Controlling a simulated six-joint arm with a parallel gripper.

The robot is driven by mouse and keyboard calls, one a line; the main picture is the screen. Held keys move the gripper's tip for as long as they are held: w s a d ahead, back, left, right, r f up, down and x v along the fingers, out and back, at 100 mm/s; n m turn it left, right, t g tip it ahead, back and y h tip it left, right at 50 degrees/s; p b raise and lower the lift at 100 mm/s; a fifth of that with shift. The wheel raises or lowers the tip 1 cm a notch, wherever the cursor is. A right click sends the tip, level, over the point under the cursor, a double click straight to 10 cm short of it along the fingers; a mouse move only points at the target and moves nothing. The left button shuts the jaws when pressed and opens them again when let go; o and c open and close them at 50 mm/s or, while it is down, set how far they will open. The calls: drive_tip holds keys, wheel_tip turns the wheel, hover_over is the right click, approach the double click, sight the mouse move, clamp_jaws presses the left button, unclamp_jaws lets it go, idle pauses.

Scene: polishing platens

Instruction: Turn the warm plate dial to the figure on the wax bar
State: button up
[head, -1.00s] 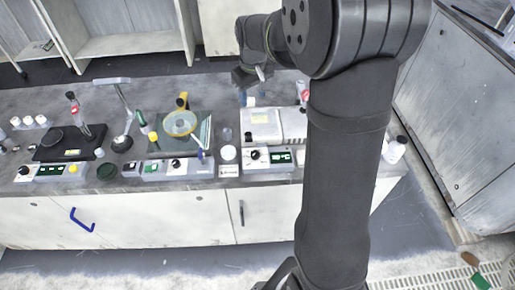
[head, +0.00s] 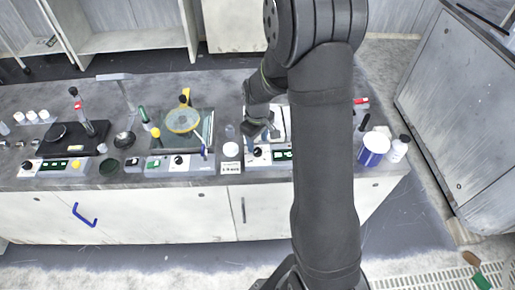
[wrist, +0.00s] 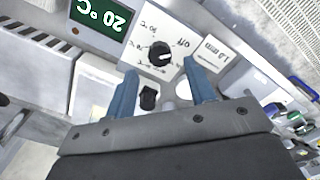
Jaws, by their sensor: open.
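The warm plate (head: 282,120) stands right of the bench's middle, partly hidden by my arm. Its front panel carries a black dial (head: 257,152) and a green display. In the wrist view the dial (wrist: 160,53) sits on a white face with handwritten figures, too small to read surely. The display (wrist: 101,17) reads 20°C, upside down. My gripper (head: 262,130) is above the panel. In the wrist view its blue fingers (wrist: 163,78) are open and empty, with the dial beyond and between them, apparently untouched. I cannot make out the wax bar for certain.
A white card (wrist: 213,50) with small writing lies beside the dial face; it also shows in the head view (head: 230,168). A yellow-rimmed disc (head: 183,120) and a hot plate lie left. A blue-and-white container (head: 374,148) and a white bottle (head: 397,149) stand right.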

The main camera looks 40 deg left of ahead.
sight(258, 150)
drive_tip(key=shift+f, duration=2.35)
drive_tip(key=c, duration=1)
